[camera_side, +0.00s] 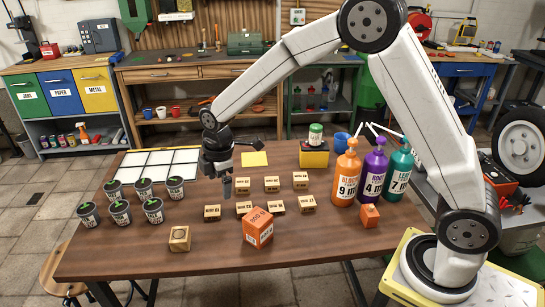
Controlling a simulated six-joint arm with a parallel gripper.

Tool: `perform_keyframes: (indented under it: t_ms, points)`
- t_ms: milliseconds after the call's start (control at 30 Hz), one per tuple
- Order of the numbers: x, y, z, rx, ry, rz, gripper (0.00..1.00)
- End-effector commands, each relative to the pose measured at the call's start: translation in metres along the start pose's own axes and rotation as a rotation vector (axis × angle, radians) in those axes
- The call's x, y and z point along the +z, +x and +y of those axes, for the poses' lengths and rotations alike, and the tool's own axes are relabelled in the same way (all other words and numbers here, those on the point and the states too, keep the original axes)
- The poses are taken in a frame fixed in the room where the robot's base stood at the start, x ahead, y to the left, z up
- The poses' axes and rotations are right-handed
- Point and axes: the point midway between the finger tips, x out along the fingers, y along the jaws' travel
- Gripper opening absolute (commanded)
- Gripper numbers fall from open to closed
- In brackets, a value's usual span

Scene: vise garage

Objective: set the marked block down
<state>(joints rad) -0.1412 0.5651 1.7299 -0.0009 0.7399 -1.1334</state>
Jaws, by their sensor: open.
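My gripper (227,188) is open and points down over the middle left of the wooden table (130,262). No block shows between its fingers. A light wooden block (180,238) with a dark mark on its face sits alone near the table's front left edge. Several small wooden blocks with dark lettering stand in two rows to the right of and below my gripper, including a front-left one (212,213) and a back-left one (242,186). Their lettering is too small to read, and I cannot tell which block the task means.
Several dark labelled pots (120,212) stand at the left, by a white gridded panel (155,172). A larger orange box (258,228) sits at the front, a small orange block (370,216) at right. Orange, purple and teal pump bottles (346,180) stand at the right.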

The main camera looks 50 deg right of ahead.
Motion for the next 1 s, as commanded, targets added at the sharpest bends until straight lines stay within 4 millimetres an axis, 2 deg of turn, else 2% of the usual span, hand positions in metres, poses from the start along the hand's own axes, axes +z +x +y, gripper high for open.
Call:
perform_keyframes:
  t_ms: [333,700,800,1000]
  points:
    - [0.06,-0.021,-0.067,0.05,0.562,0.03,1.0]
    - [0.111,-0.027,-0.147,0.087,1.11,0.081,1.0]
    - [0.119,-0.026,-0.161,0.091,1.199,0.092,1.0]
    - [0.124,-0.025,-0.172,0.093,1.274,0.1,1.0]
